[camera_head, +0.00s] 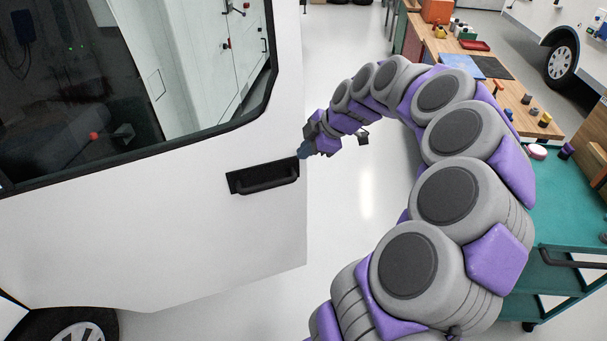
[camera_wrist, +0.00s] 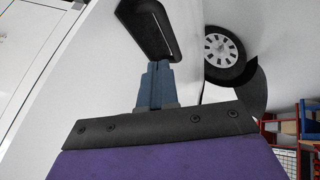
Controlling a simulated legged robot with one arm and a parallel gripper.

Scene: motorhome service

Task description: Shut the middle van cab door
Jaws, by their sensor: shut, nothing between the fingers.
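The white van cab door (camera_head: 170,235) fills the left of the head view, with a dark window above and a black handle (camera_head: 264,177) near its right edge. The door stands open, with white floor visible past its free edge. My gripper (camera_head: 304,150) is at that edge, just right of and slightly above the handle. In the wrist view the blue fingers (camera_wrist: 156,80) are together and empty, their tips close to the black handle (camera_wrist: 148,28). I cannot tell whether they touch the door.
A teal cart (camera_head: 560,205) stands at the right, near my arm. A wooden workbench (camera_head: 480,65) with tools and bins runs behind it. Another white vehicle with a wheel (camera_head: 562,60) is at the far right. A van wheel (camera_wrist: 224,52) shows in the wrist view. The floor (camera_head: 345,60) beyond the door is clear.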

